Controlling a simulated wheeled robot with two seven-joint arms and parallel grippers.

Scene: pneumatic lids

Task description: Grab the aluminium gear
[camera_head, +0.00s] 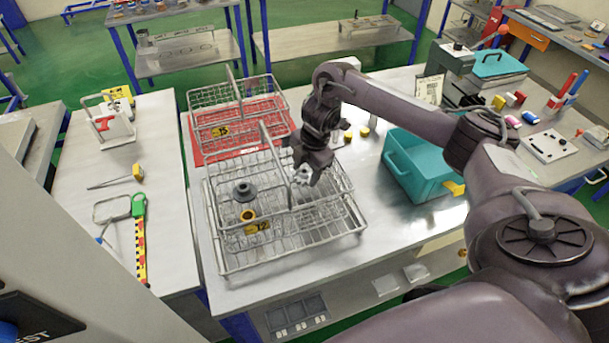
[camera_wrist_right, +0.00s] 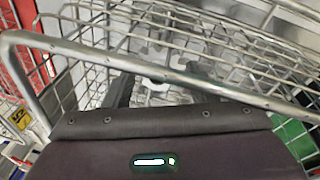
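The aluminium gear (camera_head: 302,174) is a pale, silvery toothed part in the front wire basket (camera_head: 222,268), right of the basket's handle. My right gripper (camera_head: 308,176) points down into this basket, right at the gear, and partly covers it. In the right wrist view the gear (camera_wrist_right: 158,86) shows between the two dark fingers (camera_wrist_right: 162,88), behind the handle bar. The fingers stand apart with a gap beside the gear; contact is not visible. My left gripper is out of view.
The basket's raised handle (camera_head: 271,160) stands close to my right gripper. A second basket (camera_head: 222,95) with a red base is behind. A teal bin (camera_head: 420,170) is to the right. A side table (camera_head: 160,250) with tools stands left.

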